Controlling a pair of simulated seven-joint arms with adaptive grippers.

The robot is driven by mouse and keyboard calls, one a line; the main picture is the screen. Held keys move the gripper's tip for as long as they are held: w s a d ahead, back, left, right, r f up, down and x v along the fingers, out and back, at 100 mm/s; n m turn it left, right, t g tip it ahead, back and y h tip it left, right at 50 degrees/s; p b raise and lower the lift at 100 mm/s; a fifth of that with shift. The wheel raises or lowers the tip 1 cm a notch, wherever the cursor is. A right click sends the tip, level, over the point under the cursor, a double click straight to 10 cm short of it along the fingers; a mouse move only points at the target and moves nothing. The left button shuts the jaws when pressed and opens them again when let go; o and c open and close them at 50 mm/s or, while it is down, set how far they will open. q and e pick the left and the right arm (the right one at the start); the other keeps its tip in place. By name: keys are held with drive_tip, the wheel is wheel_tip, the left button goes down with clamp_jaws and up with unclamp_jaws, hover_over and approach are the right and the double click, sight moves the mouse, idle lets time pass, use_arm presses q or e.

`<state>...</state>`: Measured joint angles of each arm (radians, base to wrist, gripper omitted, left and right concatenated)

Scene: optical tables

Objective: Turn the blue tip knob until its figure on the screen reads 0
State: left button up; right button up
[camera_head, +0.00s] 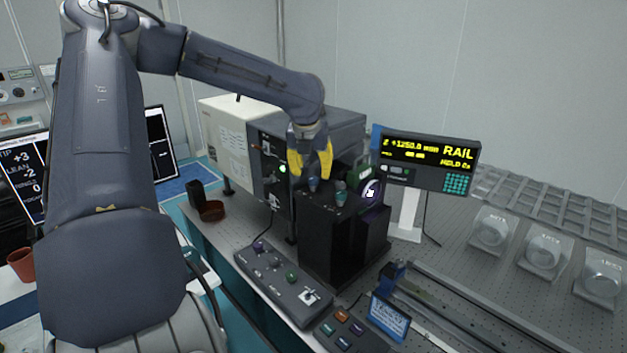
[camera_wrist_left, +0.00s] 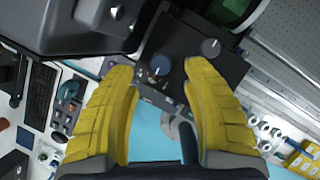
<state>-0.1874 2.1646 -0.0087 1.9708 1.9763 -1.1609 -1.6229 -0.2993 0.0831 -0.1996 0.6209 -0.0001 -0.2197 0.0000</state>
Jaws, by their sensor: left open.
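The blue tip knob (camera_head: 314,184) stands on top of a black box (camera_head: 325,225). In the left wrist view the blue knob (camera_wrist_left: 160,65) has a pale pointer mark and appears between my fingertips, with a gap on each side. My left gripper (camera_head: 311,173) is open, its yellow fingers pointing down at the blue knob. I cannot tell whether the tips reach down beside it. The screen (camera_head: 22,172) at the left edge is partly hidden by my left arm; it reads TIP +3, a second line -2, and a third line 0. My right gripper is not in view.
A grey knob (camera_wrist_left: 210,47) stands close beside the blue one on the same box. A dark round-faced unit (camera_head: 371,192) and a yellow-lettered RAIL display (camera_head: 430,155) stand to the right. A cream and grey cabinet (camera_head: 228,140) is behind left. A control panel (camera_head: 283,285) lies in front.

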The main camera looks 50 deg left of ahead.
sight(313, 178)
use_arm(q)
drive_tip(key=shift+x, duration=2.4)
drive_tip(key=shift+c, duration=0.2)
clamp_jaws()
